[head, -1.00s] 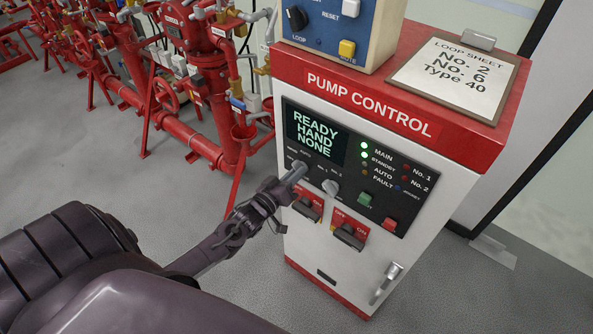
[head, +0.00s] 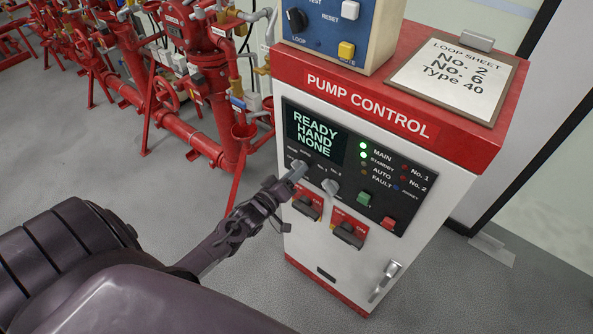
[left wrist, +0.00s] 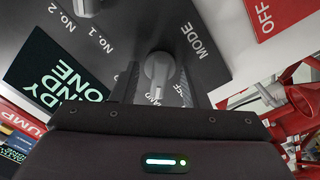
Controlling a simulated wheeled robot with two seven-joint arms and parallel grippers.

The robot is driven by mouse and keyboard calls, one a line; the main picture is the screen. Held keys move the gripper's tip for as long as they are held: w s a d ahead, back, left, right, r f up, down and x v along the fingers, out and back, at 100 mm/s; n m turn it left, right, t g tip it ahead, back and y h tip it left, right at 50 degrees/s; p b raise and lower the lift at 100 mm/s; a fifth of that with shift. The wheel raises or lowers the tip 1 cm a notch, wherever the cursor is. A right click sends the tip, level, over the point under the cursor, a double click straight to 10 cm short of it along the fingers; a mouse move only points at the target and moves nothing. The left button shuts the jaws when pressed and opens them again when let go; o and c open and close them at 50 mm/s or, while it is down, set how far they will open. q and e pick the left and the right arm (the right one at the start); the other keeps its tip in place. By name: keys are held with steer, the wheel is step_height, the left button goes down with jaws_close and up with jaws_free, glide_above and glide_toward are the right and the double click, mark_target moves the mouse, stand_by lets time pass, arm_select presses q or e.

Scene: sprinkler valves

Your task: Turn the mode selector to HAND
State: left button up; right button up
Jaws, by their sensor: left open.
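The mode selector is a grey knob (left wrist: 159,75) on the dark panel of the pump control cabinet (head: 345,240). In the left wrist view it stands between my two fingers, with gaps at its sides and the word MODE beside it. In the head view the knob (head: 298,164) shows just past my fingertips. My left gripper (head: 294,176) is open in front of it, not closed on it. The display (head: 315,134) reads READY, HAND, NONE. My right gripper is not in view.
A second grey selector (head: 330,187) sits close to the right of the mode knob. Below are red-plated switches (head: 348,232), with green (head: 364,199) and red (head: 389,223) buttons to the right. A blue control box (head: 330,30) and clipboard (head: 455,78) rest on top. Red pipework (head: 200,130) stands left.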

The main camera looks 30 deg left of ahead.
arm_select(q)
steer(key=s+p, duration=0.3)
steer(key=s, duration=0.3)
steer(key=shift+a, duration=0.2)
stand_by(0.4)
steer(key=s+d+f+m+g+y, duration=0.1)
steer(key=s+f+g, duration=0.25)
steer(key=f, duration=0.45)
steer(key=s+d+f+m+g+b, duration=0.1)
steer(key=s+d+f+m+g, duration=0.1)
steer(key=s+f, duration=0.5)
steer(key=s+d+f+m+g+y, duration=0.1)
steer(key=s+f+g, duration=0.2)
steer(key=f, duration=0.7)
steer(key=s+d+f+m+g, duration=0.2)
steer(key=s+f, duration=0.2)
steer(key=s, duration=0.4)
steer(key=s+d+f+m+g, duration=0.2)
steer(key=s+f+m+g, duration=0.1)
steer(key=s+f, duration=0.2)
steer(key=s+d+f+m+g+b, duration=0.1)
steer(key=s+f, duration=0.4)
steer(key=s, duration=0.5)
steer(key=shift+s+d+m+g, duration=0.3)
steer(key=shift+d+m+g, duration=0.4)
steer(key=shift+g, duration=0.55)
stand_by(0.7)
